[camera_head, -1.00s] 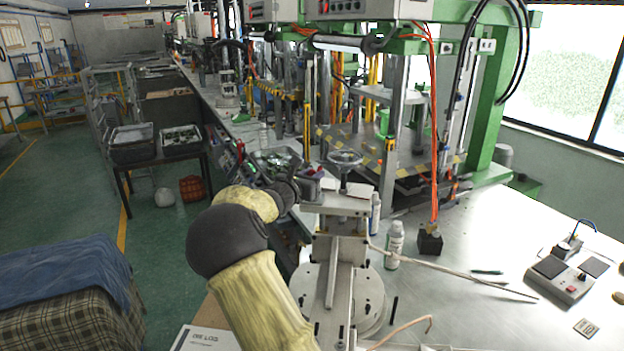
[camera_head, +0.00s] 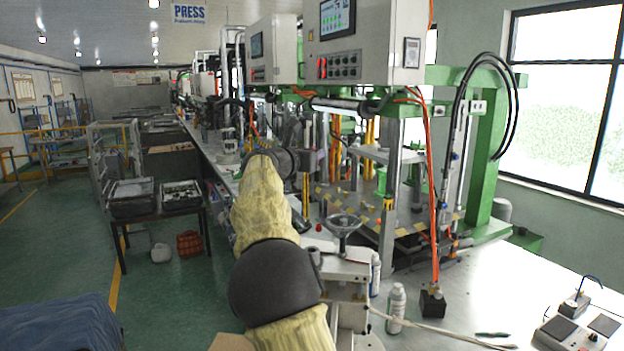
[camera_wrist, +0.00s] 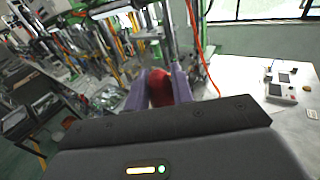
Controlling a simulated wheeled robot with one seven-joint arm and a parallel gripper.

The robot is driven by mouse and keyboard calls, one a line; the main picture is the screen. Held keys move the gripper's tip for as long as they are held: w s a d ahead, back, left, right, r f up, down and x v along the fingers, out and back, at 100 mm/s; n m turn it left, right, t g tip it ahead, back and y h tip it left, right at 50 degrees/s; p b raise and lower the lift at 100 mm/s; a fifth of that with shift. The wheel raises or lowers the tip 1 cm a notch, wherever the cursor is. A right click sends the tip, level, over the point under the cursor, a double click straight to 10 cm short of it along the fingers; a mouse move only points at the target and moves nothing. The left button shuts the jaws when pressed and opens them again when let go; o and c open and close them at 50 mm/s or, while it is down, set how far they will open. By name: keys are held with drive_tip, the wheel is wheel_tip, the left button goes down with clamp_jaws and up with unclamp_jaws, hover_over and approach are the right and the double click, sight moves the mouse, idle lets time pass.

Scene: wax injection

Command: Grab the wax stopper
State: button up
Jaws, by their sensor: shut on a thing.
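A red, rounded wax stopper (camera_wrist: 160,91) sits between the two purple fingers of my gripper (camera_wrist: 161,76) in the wrist view. My gripper is shut on it. In the head view my gripper (camera_head: 314,160) is raised above the bench, in front of the press machine, and points to the right. The stopper cannot be made out there. The lower part of the stopper is hidden by the dark gripper body in the wrist view.
A metal handwheel (camera_head: 344,224) on a fixture stands below my gripper, with a small red knob (camera_head: 319,227) beside it. White bottles (camera_head: 396,308) stand to its right. The green-framed press (camera_head: 490,150) rises close behind. The bench front right holds a small scale-like device (camera_head: 568,331).

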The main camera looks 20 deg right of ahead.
drive_tip(key=shift+r+p, duration=0.3)
drive_tip(key=shift+r, duration=1.3)
